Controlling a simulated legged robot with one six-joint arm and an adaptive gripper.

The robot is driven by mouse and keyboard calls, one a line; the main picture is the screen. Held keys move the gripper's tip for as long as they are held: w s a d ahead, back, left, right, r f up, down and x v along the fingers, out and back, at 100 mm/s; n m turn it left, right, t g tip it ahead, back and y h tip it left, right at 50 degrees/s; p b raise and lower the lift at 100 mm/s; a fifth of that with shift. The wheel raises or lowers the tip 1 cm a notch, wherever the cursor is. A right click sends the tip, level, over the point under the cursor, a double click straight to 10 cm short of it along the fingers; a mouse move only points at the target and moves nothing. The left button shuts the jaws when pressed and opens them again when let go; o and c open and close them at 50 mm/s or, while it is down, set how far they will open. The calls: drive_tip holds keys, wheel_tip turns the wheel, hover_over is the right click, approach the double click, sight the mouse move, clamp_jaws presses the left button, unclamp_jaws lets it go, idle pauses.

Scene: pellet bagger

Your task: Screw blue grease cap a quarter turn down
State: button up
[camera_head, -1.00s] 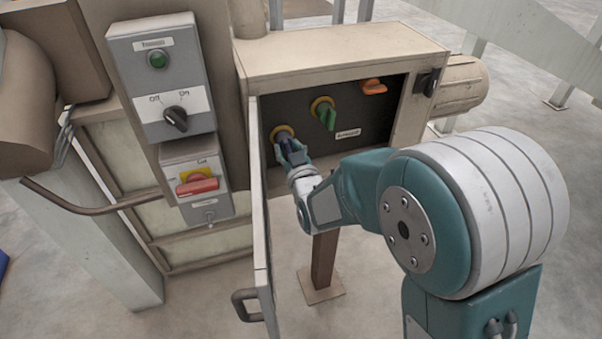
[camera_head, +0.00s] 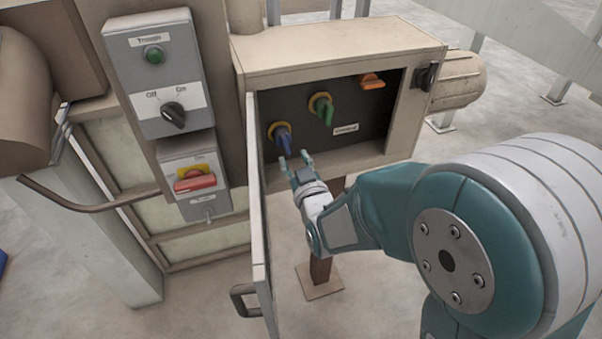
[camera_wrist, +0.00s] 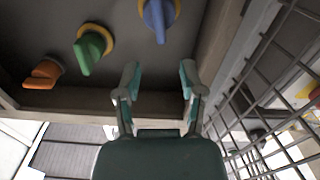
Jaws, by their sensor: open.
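The blue grease cap (camera_head: 283,141) sits in a yellow ring on the dark back panel of the open cabinet (camera_head: 335,60), at its left. In the wrist view the blue cap (camera_wrist: 157,17) shows at the top, a little ahead of the fingertips and between their lines. My gripper (camera_head: 295,161) is open and empty just below and in front of the blue cap, apart from it. In the wrist view my gripper (camera_wrist: 158,78) has its two fingers spread with a clear gap.
A green cap (camera_head: 321,108) and an orange cap (camera_head: 372,81) sit right of the blue one. The open cabinet door (camera_head: 260,200) stands close left of my gripper. A switch box (camera_head: 160,75) and a red-handled box (camera_head: 195,181) are further left.

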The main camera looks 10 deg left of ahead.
drive_tip(key=shift+v, duration=2.1)
wheel_tip(320, 180, up, 10)
drive_tip(key=shift+a+f, duration=0.1)
